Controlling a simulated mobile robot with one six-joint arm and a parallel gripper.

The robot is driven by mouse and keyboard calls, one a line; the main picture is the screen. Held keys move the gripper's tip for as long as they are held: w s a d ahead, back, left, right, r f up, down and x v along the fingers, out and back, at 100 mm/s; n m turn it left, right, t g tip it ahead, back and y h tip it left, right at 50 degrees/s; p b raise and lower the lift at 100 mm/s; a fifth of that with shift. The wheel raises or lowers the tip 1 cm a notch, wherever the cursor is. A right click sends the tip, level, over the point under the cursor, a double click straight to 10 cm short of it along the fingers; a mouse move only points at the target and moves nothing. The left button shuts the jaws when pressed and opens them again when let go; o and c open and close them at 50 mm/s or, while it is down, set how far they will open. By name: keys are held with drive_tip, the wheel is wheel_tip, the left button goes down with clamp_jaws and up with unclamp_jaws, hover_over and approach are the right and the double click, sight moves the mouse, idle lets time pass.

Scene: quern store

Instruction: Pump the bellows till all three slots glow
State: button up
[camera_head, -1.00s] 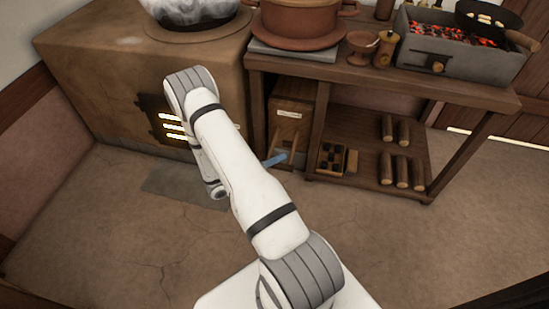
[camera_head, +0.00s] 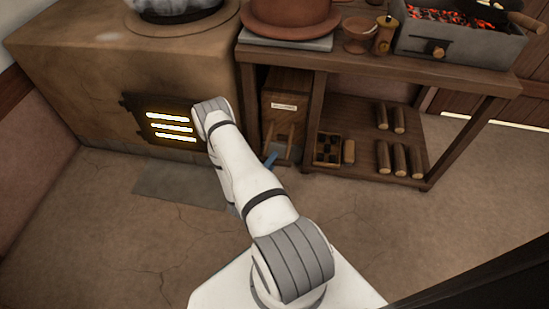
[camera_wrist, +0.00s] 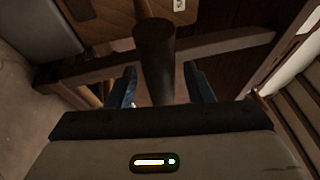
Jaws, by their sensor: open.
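The clay stove (camera_head: 70,70) stands at the left in the head view. Its dark firebox door (camera_head: 135,120) has three slots (camera_head: 170,128), and all three glow bright yellow-white. The bellows, a wooden box with a pale label (camera_head: 286,98), stands under the table. In the wrist view, a dark round wooden handle (camera_wrist: 154,45) lies between the blue fingers of my gripper (camera_wrist: 162,82). The fingers are apart on either side of it, and I cannot tell whether either touches it. In the head view, my arm hides most of the gripper; a blue finger shows by the box.
The wooden table (camera_head: 350,62) bears a brown pot (camera_head: 292,14) and a grey brazier of glowing coals (camera_head: 465,42). Its lower shelf (camera_head: 350,115) holds several short logs and a divided tray (camera_head: 327,148). A grey floor plate (camera_head: 180,182) lies before the stove. Open floor surrounds my base.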

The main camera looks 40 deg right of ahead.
drive_tip(key=shift+x, duration=1.1)
clamp_jaws()
drive_tip(key=shift+w, duration=0.1)
